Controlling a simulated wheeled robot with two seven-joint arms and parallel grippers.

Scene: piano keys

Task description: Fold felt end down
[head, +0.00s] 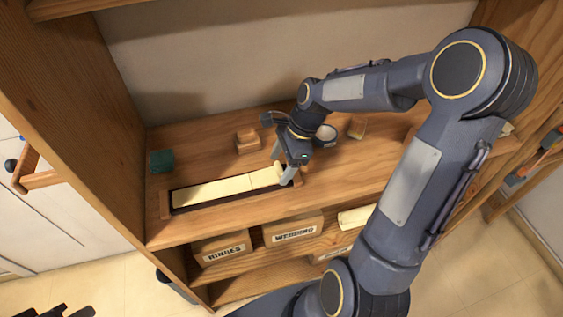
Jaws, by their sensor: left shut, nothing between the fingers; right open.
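A long, low wooden tray (166,207) lies on the shelf and holds a row of flat cream pieces (210,190). At its right end a cream piece (265,177) looks slightly raised; I cannot tell whether it is the felt or a key. My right gripper (284,168) is open, pointing down at this end, with its fingers close to the cream piece. I cannot tell whether they touch it. The fingers and wrist partly hide the tray's right end. My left gripper (60,309) is shut and empty, low at the bottom left edge, away from the shelf and mostly cut off.
On the shelf stand a teal block (161,161), a wooden block (248,140), a round pale-topped container (325,134) and another small block (357,127). Labelled boxes (222,247) and a cream roll (356,217) sit below. The tall left side panel (75,110) bounds the space.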

